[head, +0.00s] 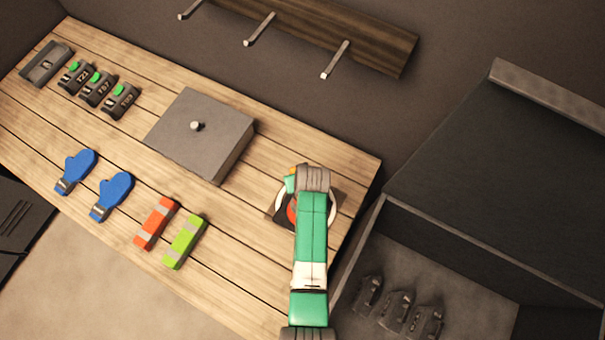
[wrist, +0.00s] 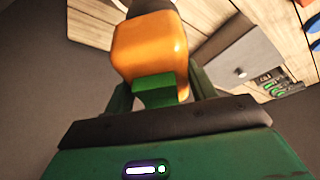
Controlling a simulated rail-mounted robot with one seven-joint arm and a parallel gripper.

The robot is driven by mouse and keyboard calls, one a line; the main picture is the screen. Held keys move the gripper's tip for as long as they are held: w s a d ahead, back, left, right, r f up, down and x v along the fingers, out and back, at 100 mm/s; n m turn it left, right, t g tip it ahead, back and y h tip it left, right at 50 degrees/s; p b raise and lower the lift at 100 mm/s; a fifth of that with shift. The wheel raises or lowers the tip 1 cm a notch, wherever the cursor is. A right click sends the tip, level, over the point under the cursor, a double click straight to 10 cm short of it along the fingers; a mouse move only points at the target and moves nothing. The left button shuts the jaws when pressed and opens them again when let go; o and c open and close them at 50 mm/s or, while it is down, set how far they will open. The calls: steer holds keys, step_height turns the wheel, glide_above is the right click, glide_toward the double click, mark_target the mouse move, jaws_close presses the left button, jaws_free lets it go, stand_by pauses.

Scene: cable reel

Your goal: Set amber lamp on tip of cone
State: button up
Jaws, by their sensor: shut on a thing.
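The amber lamp (wrist: 150,48) is large in the wrist view, a rounded orange block with a dark part at its far end. My gripper (wrist: 158,82) is shut on it, with a green finger on each side. In the head view only a small bit of the amber lamp (head: 291,172) shows beside my wrist. I cannot tell whether the lamp touches the cone.
A grey box (head: 205,130) with a knob sits mid-bench. Blue gloves (head: 112,194), an orange strip (head: 155,222) and a green strip (head: 185,241) lie in front. An open dark bin (head: 440,260) is right of the bench. Pegs (head: 335,60) project from the wall board.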

steer(key=shift+f+b, duration=0.55)
steer(key=shift+f, duration=0.05)
steer(key=o, duration=0.9)
steer(key=shift+r, duration=0.1)
steer(key=p+v, duration=0.8)
steer(key=p, duration=0.1)
steer(key=shift+v, duration=1.45)
steer(key=shift+s, duration=0.1)
